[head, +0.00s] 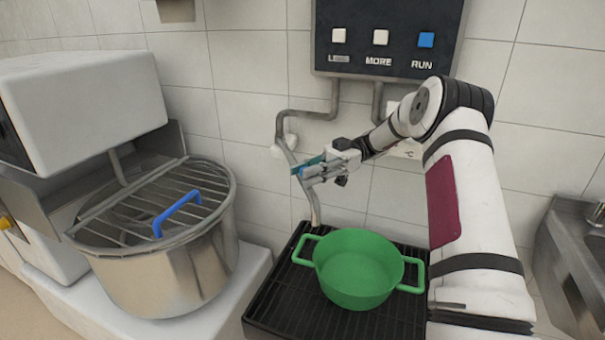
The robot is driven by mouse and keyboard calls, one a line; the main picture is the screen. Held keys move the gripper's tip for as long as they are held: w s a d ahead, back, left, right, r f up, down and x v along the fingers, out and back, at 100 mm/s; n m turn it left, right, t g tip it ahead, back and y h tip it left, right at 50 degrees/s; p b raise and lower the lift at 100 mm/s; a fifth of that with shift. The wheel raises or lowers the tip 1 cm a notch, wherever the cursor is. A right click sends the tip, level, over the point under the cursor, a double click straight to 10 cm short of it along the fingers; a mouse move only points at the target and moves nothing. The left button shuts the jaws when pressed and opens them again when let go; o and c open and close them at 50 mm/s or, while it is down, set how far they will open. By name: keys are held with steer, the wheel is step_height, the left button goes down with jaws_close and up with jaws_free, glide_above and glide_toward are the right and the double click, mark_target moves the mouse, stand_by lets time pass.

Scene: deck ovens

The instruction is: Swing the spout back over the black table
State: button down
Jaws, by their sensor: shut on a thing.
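The grey spout (312,205) hangs from the wall pipe and bends downward. Its lower end is near the back edge of the black table (262,308), behind and left of the green pot (360,265). My gripper (301,171) is shut on the spout about midway along its length. The teal and blue parts at the fingertips partly hide the grip. The pot stands on the slatted black table, with its inside empty as far as I can see.
A panel (388,38) with LESS, MORE and RUN buttons is on the wall above. A mixer bowl (165,265) with a wire guard and blue handle (177,213) stands at the left. A metal sink (575,265) is at the right.

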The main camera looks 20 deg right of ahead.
steer(key=shift+d+r, duration=0.1)
steer(key=c, duration=1.3)
jaws_free()
step_height(320, 180, up, 10)
